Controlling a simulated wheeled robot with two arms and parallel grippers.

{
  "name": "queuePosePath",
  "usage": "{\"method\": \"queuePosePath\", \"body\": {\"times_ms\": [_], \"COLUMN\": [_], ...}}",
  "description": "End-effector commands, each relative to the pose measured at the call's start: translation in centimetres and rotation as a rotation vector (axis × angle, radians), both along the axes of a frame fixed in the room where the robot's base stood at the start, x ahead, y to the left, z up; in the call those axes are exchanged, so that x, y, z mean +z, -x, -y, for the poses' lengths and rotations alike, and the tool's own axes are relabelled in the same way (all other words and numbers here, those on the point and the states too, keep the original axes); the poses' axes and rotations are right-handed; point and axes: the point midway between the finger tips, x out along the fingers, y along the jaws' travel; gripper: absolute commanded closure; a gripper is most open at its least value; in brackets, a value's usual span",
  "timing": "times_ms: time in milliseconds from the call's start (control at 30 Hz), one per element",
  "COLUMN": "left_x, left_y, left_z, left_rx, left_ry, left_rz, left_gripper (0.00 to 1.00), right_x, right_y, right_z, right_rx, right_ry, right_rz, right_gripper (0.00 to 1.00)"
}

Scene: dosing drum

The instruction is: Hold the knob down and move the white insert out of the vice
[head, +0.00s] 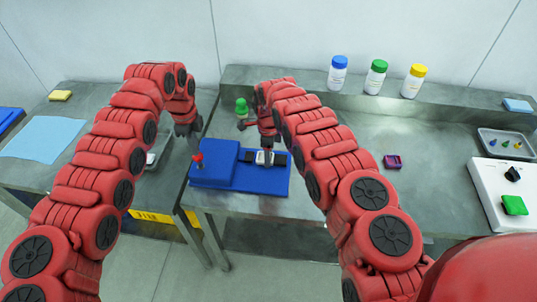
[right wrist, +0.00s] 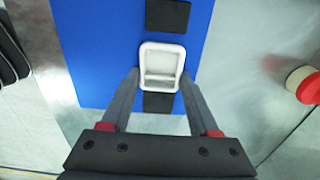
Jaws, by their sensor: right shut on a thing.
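The blue vice (head: 222,168) lies on the grey bench, with a red knob (head: 197,159) standing on its left end. The white insert (head: 264,157) sits between two black jaws; it also shows in the right wrist view (right wrist: 161,58), the jaws above and below it. My right gripper (right wrist: 160,74) is shut on the white insert, one finger on each side. My left gripper (head: 188,130) is just above the red knob. Its fingers are too small to tell whether they are open or shut or touch the knob.
A green object (head: 241,107) stands behind the vice. Bottles with blue (head: 338,76), green (head: 376,78) and yellow (head: 414,82) caps stand on the back ledge. A purple piece (head: 392,161) lies to the right, with bare bench around it. A grey tray (head: 507,145) is far right.

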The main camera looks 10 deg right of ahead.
Motion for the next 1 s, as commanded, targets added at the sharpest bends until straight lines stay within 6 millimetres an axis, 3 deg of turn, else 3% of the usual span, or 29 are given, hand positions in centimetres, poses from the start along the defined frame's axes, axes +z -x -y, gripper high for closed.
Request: {"method": "queuePosePath", "body": {"times_ms": [300,467,1000], "left_x": [-2.5,-2.4,-2.4], "left_y": [0.2,0.2,0.2], "left_z": [0.0,0.0,0.0], "left_rx": [-0.001,-0.001,0.0], "left_ry": [0.0,-0.001,0.0], "left_rz": [-0.007,-0.006,-0.006], "left_gripper": [1.0,1.0,1.0], "right_x": [0.0,0.2,4.7], "right_y": [0.0,0.0,-0.1], "right_z": [0.1,0.1,0.0], "right_rx": [-0.001,-0.001,0.001], "right_ry": [0.001,0.001,0.001], "right_rz": [0.0,0.001,0.002], "right_gripper": [0.92,0.92,0.92]}}
